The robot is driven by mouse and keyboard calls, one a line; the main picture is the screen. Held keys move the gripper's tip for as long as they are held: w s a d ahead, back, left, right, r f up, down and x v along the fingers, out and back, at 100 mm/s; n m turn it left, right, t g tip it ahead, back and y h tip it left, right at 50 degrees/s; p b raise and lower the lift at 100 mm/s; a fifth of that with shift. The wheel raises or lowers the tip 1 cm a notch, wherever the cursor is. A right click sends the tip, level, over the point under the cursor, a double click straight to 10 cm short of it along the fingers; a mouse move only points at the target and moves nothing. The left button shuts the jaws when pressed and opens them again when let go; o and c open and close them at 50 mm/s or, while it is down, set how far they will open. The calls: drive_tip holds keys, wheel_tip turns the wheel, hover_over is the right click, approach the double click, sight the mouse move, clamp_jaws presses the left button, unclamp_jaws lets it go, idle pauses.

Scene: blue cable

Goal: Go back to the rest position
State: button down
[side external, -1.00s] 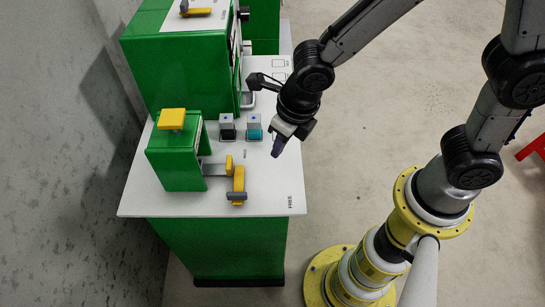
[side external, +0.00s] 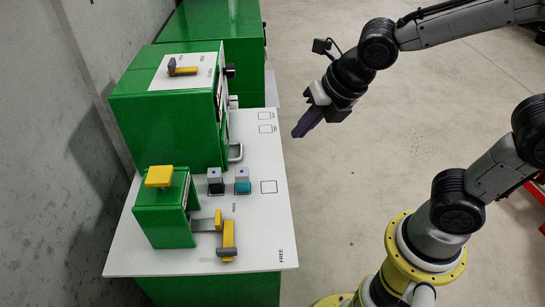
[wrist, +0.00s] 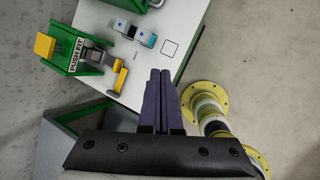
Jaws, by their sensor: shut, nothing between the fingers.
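My gripper (side external: 304,127) is in the air just off the right edge of the white-topped workbench (side external: 262,227) in the side view. Its dark purple fingers are together with nothing between them. In the wrist view the closed fingers (wrist: 157,98) point towards the bench and floor. No blue cable can be made out in either view.
A green press unit with a yellow top (side external: 159,177) stands at the bench's front left. A large green cabinet (side external: 165,125) is at the back.

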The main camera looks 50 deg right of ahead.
drive_tip(key=s+d+r+m, duration=0.1)
drive_tip(key=s+d+m, duration=0.2)
drive_tip(key=m, duration=1.2)
drive_tip(key=s+d+r+m, duration=0.1)
drive_tip(key=s+d+m, duration=0.2)
drive_tip(key=s+m, duration=0.7)
drive_tip(key=m, duration=0.5)
drive_tip(key=shift+s+d+r+h, duration=0.2)
drive_tip(key=shift+h, duration=0.1)
